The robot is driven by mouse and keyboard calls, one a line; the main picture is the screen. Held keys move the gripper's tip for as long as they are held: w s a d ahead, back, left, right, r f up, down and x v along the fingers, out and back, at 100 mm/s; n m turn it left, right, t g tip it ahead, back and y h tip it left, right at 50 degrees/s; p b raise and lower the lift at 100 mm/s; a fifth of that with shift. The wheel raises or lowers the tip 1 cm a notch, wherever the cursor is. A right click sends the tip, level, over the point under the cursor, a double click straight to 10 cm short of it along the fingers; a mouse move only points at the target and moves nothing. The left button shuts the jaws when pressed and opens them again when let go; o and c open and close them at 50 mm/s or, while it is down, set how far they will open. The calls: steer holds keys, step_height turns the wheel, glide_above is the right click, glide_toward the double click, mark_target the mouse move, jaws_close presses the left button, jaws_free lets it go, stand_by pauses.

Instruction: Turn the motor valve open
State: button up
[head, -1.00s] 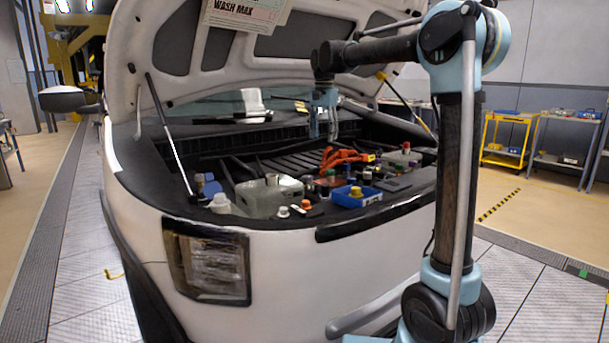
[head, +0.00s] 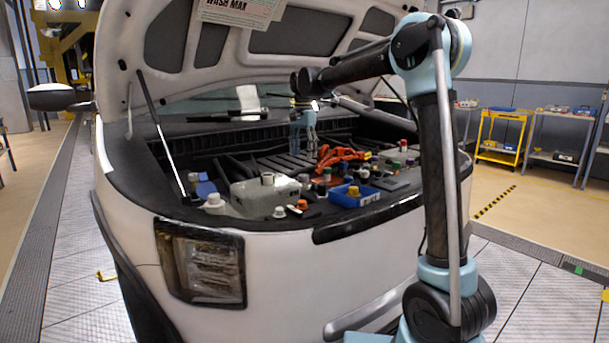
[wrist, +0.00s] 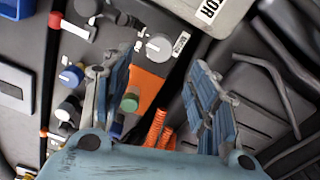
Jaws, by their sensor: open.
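My gripper (head: 304,140) hangs pointing down over the engine bay, behind the orange cables. In the wrist view my gripper (wrist: 160,68) is open, with nothing between its fingers. A round grey knob (wrist: 158,46) lies beyond and between the fingertips, apart from them, with a small white label beside it. A green-capped knob (wrist: 130,103) shows near the left finger. A blue knob (wrist: 70,76) and a white knob (wrist: 66,112) lie farther left. The small labels are too blurred to read, so I cannot tell which knob is the motor valve.
A pale box (wrist: 212,14) with a label ending in "TOR" is at the top of the wrist view. Orange cables (head: 340,157), a blue tray (head: 353,195) and a pale tank (head: 265,193) crowd the bay. The raised hood (head: 300,35) hangs over my arm.

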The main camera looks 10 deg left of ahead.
mark_target(303, 175)
step_height(303, 175, down, 9)
steer(key=shift+r, duration=0.1)
stand_by(0.3)
steer(key=c, duration=1.1)
